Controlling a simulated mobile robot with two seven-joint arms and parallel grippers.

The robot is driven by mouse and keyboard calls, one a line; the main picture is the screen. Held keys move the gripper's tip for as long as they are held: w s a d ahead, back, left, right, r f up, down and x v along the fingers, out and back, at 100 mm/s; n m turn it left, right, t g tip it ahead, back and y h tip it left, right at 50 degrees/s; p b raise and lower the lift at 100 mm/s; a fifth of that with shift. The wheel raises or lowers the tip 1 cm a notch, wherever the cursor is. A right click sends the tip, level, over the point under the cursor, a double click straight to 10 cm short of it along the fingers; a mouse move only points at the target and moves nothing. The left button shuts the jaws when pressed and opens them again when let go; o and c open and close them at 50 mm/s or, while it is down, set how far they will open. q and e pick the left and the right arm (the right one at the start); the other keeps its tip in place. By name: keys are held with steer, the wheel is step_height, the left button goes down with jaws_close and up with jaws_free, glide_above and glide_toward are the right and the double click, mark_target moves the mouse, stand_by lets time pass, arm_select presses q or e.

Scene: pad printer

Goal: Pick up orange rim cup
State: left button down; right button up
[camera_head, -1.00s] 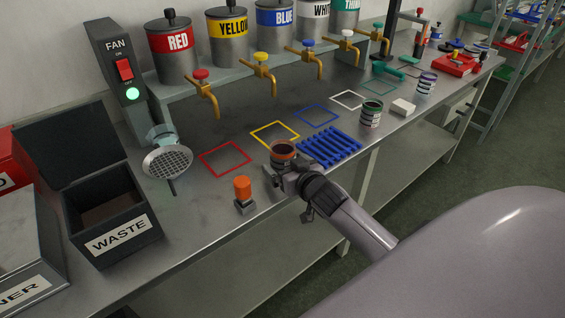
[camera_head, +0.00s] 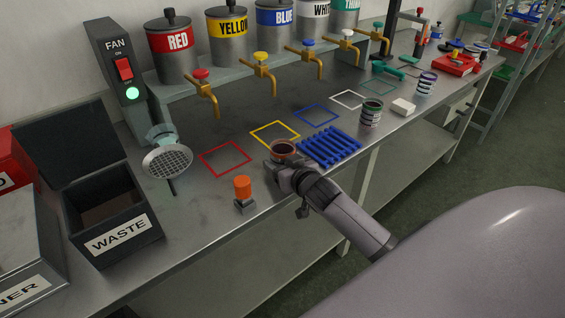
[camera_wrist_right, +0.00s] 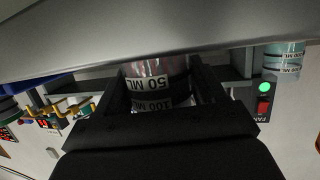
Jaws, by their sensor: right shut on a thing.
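The orange rim cup (camera_head: 284,147) stands near the front edge of the bench, in front of the yellow square and left of the blue rack. In the head view only its rim and dark inside show above my gripper. In the right wrist view its side (camera_wrist_right: 158,82), with "50 ML" and "100 ML" labels, sits between the fingers. My right gripper (camera_head: 282,160) is shut on the cup from the front. Whether the cup touches the bench is hidden. My left gripper is not in view.
A blue slatted rack (camera_head: 329,147) lies just right of the cup. An orange-topped button (camera_head: 243,193) stands to its left. A green rim cup (camera_head: 371,112) and a purple rim cup (camera_head: 427,84) stand farther right. A waste bin (camera_head: 107,215) stands at left. Paint taps (camera_head: 265,77) hang behind.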

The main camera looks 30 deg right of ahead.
steer(key=shift+r, duration=0.1)
step_height(320, 180, up, 20)
steer(key=p, duration=0.2)
steer(key=s+a+f+n, duration=0.1)
steer(key=s+a+f, duration=0.4)
steer(key=a, duration=0.1)
steer(key=shift+y, duration=0.9)
steer(key=s+a+f, duration=0.1)
steer(key=s+a, duration=0.1)
steer(key=s, duration=0.1)
steer(key=s+a, duration=0.2)
steer(key=s, duration=0.1)
steer(key=s+a+f, duration=0.1)
steer(key=s+a, duration=0.1)
steer(key=a, duration=0.1)
steer(key=shift+s+f, duration=0.35)
steer(key=shift+s, duration=0.05)
steer(key=shift+s+a, duration=0.25)
steer(key=shift+s, duration=0.25)
steer(key=shift+r, duration=0.1)
